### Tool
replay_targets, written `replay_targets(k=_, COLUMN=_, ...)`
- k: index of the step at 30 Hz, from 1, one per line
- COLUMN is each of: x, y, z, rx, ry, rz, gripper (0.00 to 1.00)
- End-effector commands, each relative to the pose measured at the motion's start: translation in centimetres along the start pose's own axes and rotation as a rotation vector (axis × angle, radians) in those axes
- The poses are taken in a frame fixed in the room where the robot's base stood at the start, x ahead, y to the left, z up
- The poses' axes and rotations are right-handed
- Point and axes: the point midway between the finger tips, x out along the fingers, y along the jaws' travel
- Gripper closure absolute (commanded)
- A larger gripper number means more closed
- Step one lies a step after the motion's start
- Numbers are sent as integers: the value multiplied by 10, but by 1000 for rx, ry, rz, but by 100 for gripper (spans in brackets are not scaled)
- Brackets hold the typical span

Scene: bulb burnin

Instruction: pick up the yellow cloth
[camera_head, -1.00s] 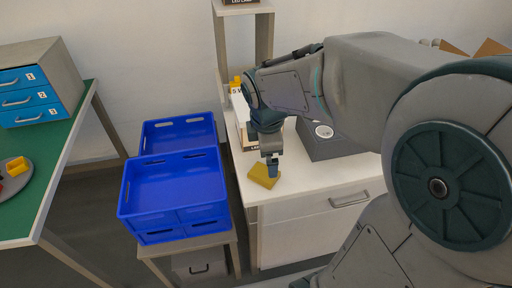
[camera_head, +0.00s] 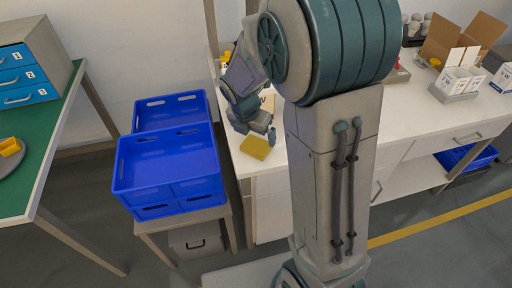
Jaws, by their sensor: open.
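The yellow cloth (camera_head: 255,147) lies flat at the front left corner of the white counter (camera_head: 411,123), close to the edge. My gripper (camera_head: 271,136) is open, just behind and to the right of the cloth, with its fingers near the cloth's back right side. I cannot tell whether the fingers touch the cloth. My arm hides part of the counter behind it.
Blue crates (camera_head: 171,169) stand on a low stand left of the counter. A green table (camera_head: 40,130) with a blue drawer cabinet (camera_head: 28,75) is at the far left. Open cardboard boxes (camera_head: 462,36) and white cartons (camera_head: 456,82) stand on the counter's right.

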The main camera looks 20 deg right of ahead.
Motion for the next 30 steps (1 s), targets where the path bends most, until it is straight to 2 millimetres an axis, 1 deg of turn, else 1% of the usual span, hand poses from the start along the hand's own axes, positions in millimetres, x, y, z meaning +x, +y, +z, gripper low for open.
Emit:
replay_targets(k=1, x=6, y=0, z=-1, rx=-1, ry=1, rz=-2, gripper=0)
replay_targets(k=8, x=20, y=2, z=-2, rx=-4, ry=1, rz=0, gripper=0)
replay_targets(k=12, x=40, y=2, z=-2, rx=-5, ry=1, rz=-3, gripper=0)
replay_targets(k=16, x=56, y=3, z=-1, rx=-5, ry=1, rz=0, gripper=0)
replay_targets(k=20, x=62, y=3, z=-1, rx=-3, ry=0, rz=1, gripper=0)
replay_targets(k=26, x=63, y=3, z=-1, rx=-3, ry=-1, rz=3, gripper=0)
replay_targets(k=27, x=63, y=3, z=-1, rx=-3, ry=-1, rz=2, gripper=6)
replay_targets(k=29, x=63, y=3, z=-1, rx=-3, ry=-1, rz=2, gripper=22)
replay_targets(k=30, x=63, y=3, z=-1, rx=-3, ry=-1, rz=2, gripper=33)
